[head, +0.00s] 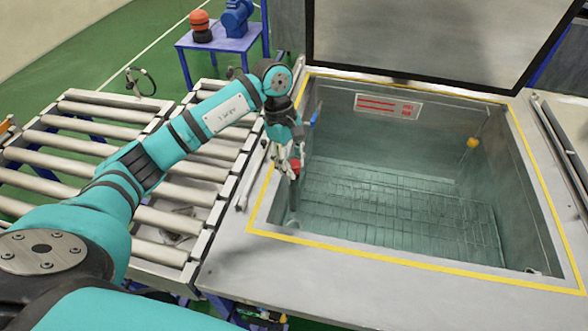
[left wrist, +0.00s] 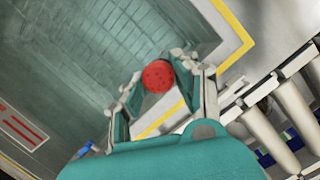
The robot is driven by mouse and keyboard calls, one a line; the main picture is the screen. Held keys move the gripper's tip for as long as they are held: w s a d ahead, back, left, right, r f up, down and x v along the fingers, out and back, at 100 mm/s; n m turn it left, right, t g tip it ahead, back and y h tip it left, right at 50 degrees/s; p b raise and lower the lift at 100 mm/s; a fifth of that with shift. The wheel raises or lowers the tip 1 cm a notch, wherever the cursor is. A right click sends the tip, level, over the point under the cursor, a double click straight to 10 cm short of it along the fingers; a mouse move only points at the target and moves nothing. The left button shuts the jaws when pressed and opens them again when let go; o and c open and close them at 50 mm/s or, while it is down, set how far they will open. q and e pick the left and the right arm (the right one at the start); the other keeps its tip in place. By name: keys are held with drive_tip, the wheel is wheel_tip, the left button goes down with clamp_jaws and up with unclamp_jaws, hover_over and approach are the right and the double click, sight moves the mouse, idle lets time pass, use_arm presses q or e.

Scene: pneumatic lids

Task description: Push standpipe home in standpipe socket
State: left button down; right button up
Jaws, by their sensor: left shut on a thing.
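The standpipe has a red, perforated round top (head: 295,167), and a grey pipe seems to run down below it in the tank's near left corner. In the left wrist view the red top (left wrist: 158,76) sits between the fingertips. My left gripper (head: 290,165) is shut on the standpipe, just inside the tank's left wall; it also shows in the left wrist view (left wrist: 160,70). The standpipe looks about upright. The standpipe socket cannot be made out; the lower end of the pipe is unclear. My right gripper is out of view.
The tank's yellow-edged rim (head: 400,262) surrounds the corner, and a grid lies on its floor. A raised lid (head: 420,40) stands at the back. A blue item (head: 314,118) is at the left wall. A roller conveyor (head: 95,150) lies left.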

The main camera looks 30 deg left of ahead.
sight(292, 186)
use_arm(q)
wheel_tip(292, 186, down, 3)
drive_tip(key=shift+r, duration=0.2)
drive_tip(key=shift+f, duration=0.2)
drive_tip(key=shift+f+b, duration=0.1)
drive_tip(key=shift+b, duration=0.5)
wheel_tip(292, 186, down, 6)
drive_tip(key=b, duration=0.5)
drive_tip(key=shift+r, duration=0.2)
drive_tip(key=shift+b, duration=0.7)
